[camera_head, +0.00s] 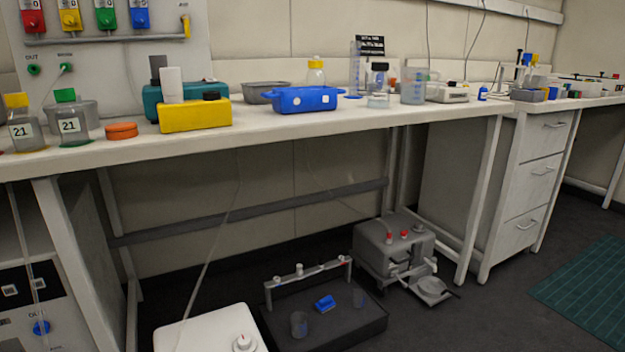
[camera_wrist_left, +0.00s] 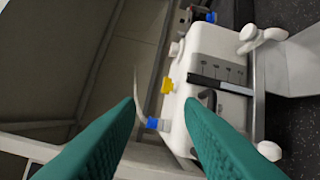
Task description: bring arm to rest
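My left gripper (camera_wrist_left: 160,102) shows only in the left wrist view. Its two teal fingers are apart, with nothing held between them. Beyond the fingertips is a white device (camera_wrist_left: 218,60) with a dark slot and small scale marks. A yellow fitting (camera_wrist_left: 168,85) and a blue fitting (camera_wrist_left: 153,123) are at its side. The blue one appears between the fingers, but I cannot tell how far beyond them it is. Neither arm shows in the head view. My right gripper is in no view.
A long white bench (camera_head: 270,127) carries bottles marked 21, a yellow box (camera_head: 195,116) and a blue tray (camera_head: 303,99). Below it are a grey machine (camera_head: 395,250), a dark tray (camera_head: 350,325) and a white unit (camera_head: 205,330). Floor at the right is clear around a green mat (camera_head: 590,290).

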